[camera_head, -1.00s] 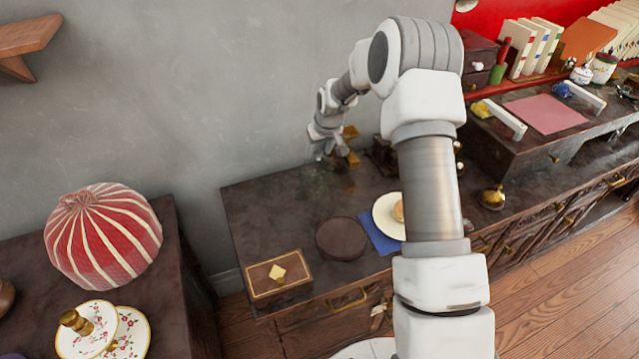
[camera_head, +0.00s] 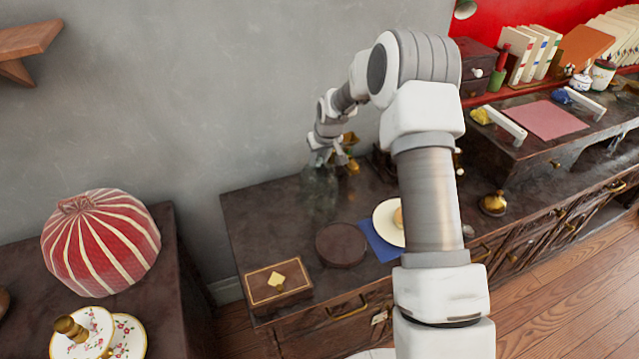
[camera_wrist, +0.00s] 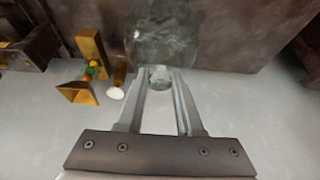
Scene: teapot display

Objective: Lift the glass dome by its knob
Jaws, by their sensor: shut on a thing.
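The clear glass dome (camera_head: 320,190) stands at the back of the dark cabinet near the wall, faint against the dark top. In the wrist view the dome (camera_wrist: 163,35) lies just beyond my fingertips. Its glass knob (camera_wrist: 160,80) sits between the two fingers. My gripper (camera_wrist: 159,76) is shut on this knob. In the head view my gripper (camera_head: 323,160) is directly above the dome. I cannot tell whether the dome's rim touches the cabinet top.
A gold hourglass-shaped piece (camera_wrist: 88,68) stands close beside the dome. A round dark brown disc (camera_head: 341,245), a box with a gold diamond (camera_head: 277,282) and a white plate (camera_head: 386,214) on a blue cloth (camera_head: 376,243) lie nearer the front. The grey wall (camera_head: 240,100) is close behind.

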